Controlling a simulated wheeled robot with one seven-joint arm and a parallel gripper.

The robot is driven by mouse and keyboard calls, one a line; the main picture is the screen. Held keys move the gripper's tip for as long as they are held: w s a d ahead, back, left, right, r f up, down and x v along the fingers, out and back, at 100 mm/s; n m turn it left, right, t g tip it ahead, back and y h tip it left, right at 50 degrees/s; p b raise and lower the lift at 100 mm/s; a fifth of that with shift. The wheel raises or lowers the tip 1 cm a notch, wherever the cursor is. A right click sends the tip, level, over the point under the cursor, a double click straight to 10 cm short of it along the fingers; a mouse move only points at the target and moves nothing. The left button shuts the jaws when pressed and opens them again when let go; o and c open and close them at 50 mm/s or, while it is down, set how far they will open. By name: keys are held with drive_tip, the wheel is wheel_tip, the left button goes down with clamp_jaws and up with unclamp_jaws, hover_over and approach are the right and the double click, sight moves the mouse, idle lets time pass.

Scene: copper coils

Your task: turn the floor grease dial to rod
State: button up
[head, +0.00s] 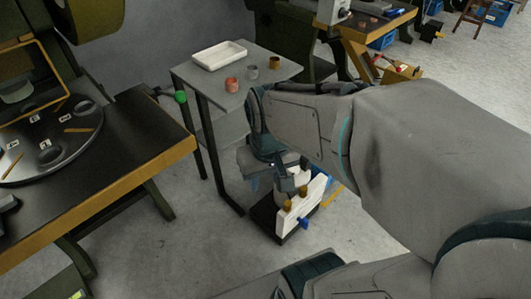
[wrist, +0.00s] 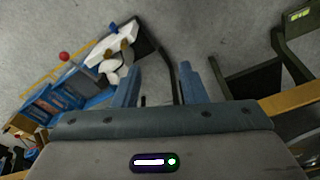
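The floor grease unit (head: 309,197) stands on the floor right of the small table, with a white panel, brass-coloured fittings and a black base. My gripper (head: 287,180) is over its near upper part in the head view and hides some of it. In the wrist view the unit (wrist: 112,48) lies left of my fingers, with its white panel and round pale parts showing. My gripper (wrist: 160,84) is open there, its two blue fingers apart with nothing held between them. I cannot make out the dial's pointer or its labels.
A grey side table (head: 215,86) holds a white tray (head: 219,55) and several small pots. A dark bench with a round plate (head: 45,145) stands at the left. Blue bins (wrist: 45,102) are beside the unit in the wrist view. The floor in front is clear.

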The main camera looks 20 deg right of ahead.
drive_tip(key=w+d+f+m+g+y+b, duration=0.1)
drive_tip(key=w+d+f+m+y+b, duration=0.25)
drive_tip(key=d+f, duration=0.4)
drive_tip(key=w+d+f+m+y+b, duration=0.25)
drive_tip(key=d+f+m, duration=0.25)
drive_tip(key=f, duration=0.6)
drive_tip(key=w+d+f+m+g+y+b, duration=0.1)
drive_tip(key=w+d+f+m+y+b, duration=0.2)
drive_tip(key=d+f, duration=0.45)
drive_tip(key=s+d+f+m+t+y+b, duration=0.15)
drive_tip(key=d+f+m+t, duration=0.3)
drive_tip(key=f, duration=0.55)
drive_tip(key=s+d+f+m+t+y+b, duration=0.1)
drive_tip(key=s+d+f+m+t, duration=0.3)
drive_tip(key=f, duration=0.6)
drive_tip(key=m+t+h+b, duration=0.3)
drive_tip(key=m+t+h, duration=0.2)
drive_tip(key=m+t, duration=0.5)
approach(308, 225)
drive_tip(key=shift+m+g, duration=0.6)
drive_tip(key=shift+g, duration=0.05)
drive_tip(key=b+x, duration=0.1)
drive_tip(key=x, duration=0.5)
drive_tip(key=r+b+x, duration=0.1)
drive_tip(key=x, duration=0.2)
drive_tip(key=shift+w+d+b, duration=0.15)
drive_tip(key=shift+w+b, duration=0.15)
drive_tip(key=shift+w, duration=0.1)
drive_tip(key=shift+y, duration=0.25)
drive_tip(key=shift+c, duration=0.4)
